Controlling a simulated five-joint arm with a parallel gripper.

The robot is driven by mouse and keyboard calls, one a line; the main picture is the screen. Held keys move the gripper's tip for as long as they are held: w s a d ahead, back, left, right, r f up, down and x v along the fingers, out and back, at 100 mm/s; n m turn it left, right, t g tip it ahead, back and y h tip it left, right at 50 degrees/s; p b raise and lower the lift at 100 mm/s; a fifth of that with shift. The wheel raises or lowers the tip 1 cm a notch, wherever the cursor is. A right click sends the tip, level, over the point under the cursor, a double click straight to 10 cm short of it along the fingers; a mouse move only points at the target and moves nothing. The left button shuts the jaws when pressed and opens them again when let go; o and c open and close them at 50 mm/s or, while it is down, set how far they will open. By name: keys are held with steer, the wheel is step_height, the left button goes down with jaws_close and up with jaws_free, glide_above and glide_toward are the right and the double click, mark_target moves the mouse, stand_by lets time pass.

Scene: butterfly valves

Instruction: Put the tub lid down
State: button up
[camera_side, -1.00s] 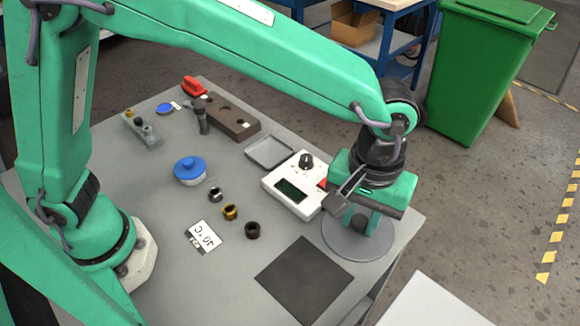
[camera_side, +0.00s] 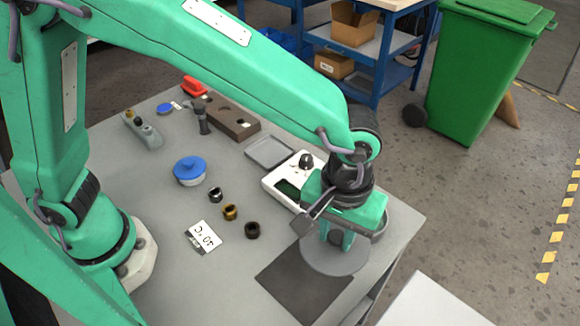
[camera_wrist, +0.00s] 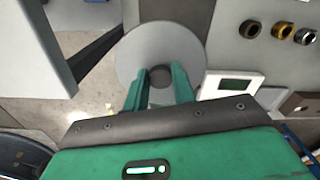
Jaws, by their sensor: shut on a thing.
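The tub lid is a wide grey disc (camera_side: 335,262) with a dark round knob. My gripper (camera_side: 339,238) is shut on the knob and holds the lid flat from above. In the side view the lid overlaps the upper right part of the dark square mat (camera_side: 295,285); whether it touches cannot be told.
A white meter with a dial (camera_side: 290,180) is close behind my gripper. Several dark and brass rings (camera_side: 230,212), a 40°C card (camera_side: 204,237) and a blue-lidded pot (camera_side: 190,170) lie to the left. The table's right edge is close.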

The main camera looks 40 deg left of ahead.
mark_target(306, 248)
steer(key=s+a+f, duration=0.1)
steer(key=s, duration=0.1)
steer(key=s+a+f, duration=0.1)
steer(key=s+f, duration=0.1)
steer(key=shift+a+f, duration=0.15)
steer(key=shift+a, duration=0.25)
steer(key=shift+w+f, duration=0.1)
steer(key=shift+f, duration=3.9)
steer(key=shift+f, duration=0.15)
steer(key=o, duration=1)
steer(key=shift+r, duration=6.15)
